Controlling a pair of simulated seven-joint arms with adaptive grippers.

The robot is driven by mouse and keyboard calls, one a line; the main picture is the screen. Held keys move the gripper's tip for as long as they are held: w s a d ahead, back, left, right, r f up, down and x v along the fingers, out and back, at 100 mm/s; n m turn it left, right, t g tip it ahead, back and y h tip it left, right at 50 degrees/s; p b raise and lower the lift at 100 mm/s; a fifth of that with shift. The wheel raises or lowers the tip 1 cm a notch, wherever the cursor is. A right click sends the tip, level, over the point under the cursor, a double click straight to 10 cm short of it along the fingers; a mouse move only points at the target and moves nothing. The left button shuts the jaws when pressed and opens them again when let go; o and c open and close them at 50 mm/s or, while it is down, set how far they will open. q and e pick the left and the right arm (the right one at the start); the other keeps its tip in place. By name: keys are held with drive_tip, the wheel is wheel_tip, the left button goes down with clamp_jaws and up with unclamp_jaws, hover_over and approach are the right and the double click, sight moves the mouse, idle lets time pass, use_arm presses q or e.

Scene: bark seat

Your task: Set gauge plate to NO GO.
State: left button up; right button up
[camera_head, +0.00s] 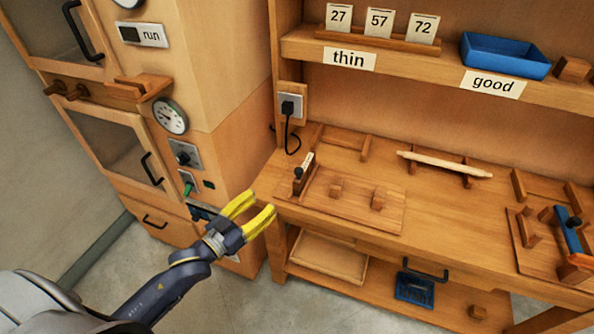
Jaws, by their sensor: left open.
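My left gripper (262,205) has yellow fingers, spread apart with nothing between them. It is in front of the bench's left front corner, beside the cabinet. A flat wooden plate (355,210) lies on the left part of the bench top, to the right of my gripper and apart from it. It carries two small blocks and, at its left end, an upright dark piece (299,187) with a knob and a small white label (307,162). The label is too small to read. No NO GO marking is legible, so I cannot tell for certain which part is the gauge plate. My right gripper is out of view.
The wooden bench (440,228) has a pale stick (445,165) on supports and a fixture with a blue bar (571,232) at right. A shelf above holds number cards and a blue tray (505,56). The cabinet (222,92) with dial and switches stands left.

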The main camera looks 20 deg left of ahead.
sight(296, 173)
use_arm(q)
drive_tip(key=x, duration=1.7)
drive_tip(key=shift+w+f, duration=0.15)
drive_tip(key=shift+w, duration=0.1)
drive_tip(key=shift+c, duration=0.6)
clamp_jaws()
